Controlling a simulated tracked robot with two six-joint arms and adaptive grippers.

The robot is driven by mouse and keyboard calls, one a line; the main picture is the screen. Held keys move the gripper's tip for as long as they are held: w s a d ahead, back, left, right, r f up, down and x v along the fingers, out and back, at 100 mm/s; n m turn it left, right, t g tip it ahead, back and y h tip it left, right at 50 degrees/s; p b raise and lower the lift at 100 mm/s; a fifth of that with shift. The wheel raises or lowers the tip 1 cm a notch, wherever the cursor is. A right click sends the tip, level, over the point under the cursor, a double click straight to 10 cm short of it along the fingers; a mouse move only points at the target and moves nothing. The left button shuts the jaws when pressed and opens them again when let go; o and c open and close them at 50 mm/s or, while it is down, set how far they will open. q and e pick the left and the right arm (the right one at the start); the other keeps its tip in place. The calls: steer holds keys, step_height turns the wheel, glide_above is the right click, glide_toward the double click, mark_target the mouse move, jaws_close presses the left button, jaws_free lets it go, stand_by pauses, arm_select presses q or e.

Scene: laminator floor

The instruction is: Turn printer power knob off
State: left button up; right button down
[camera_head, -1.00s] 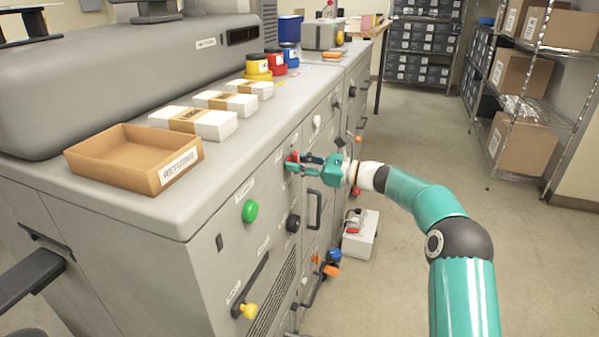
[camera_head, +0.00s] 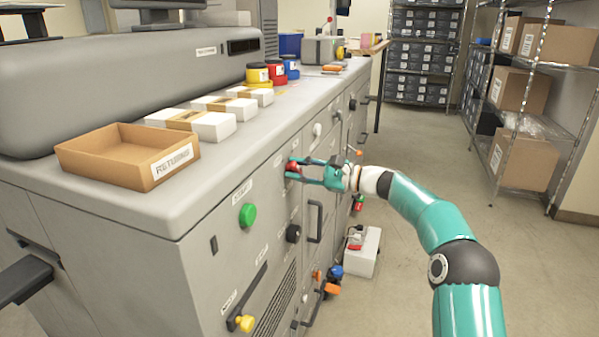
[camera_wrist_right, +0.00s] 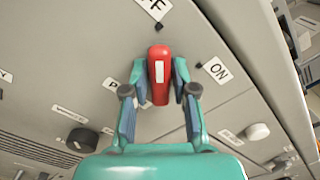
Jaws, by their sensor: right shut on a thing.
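The red power knob (camera_wrist_right: 159,75) sits on the grey front panel of the printer (camera_head: 232,172). In the right wrist view its long grip points up toward a black dot beside a cut-off label ending in "FF" (camera_wrist_right: 154,7). The "ON" label (camera_wrist_right: 216,69) is to its right. My right gripper (camera_wrist_right: 158,88) has one finger on each side of the knob and is shut on it. In the head view the same gripper (camera_head: 296,169) reaches the panel from the right, and the red knob (camera_head: 292,167) shows partly between its fingers. My left gripper is not in view.
A green button (camera_head: 247,215), a black knob (camera_head: 293,233) and a yellow-tipped lever (camera_head: 244,323) are near on the panel. A cardboard returns tray (camera_head: 125,158) sits on top. A white box (camera_head: 364,252) stands on the floor. Open floor lies right, before shelves.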

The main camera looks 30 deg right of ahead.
steer(key=shift+f, duration=0.25)
steer(key=c, duration=0.9)
jaws_free()
steer(key=shift+r, duration=0.1)
steer(key=shift+d, duration=0.1)
steer(key=v, duration=1.2)
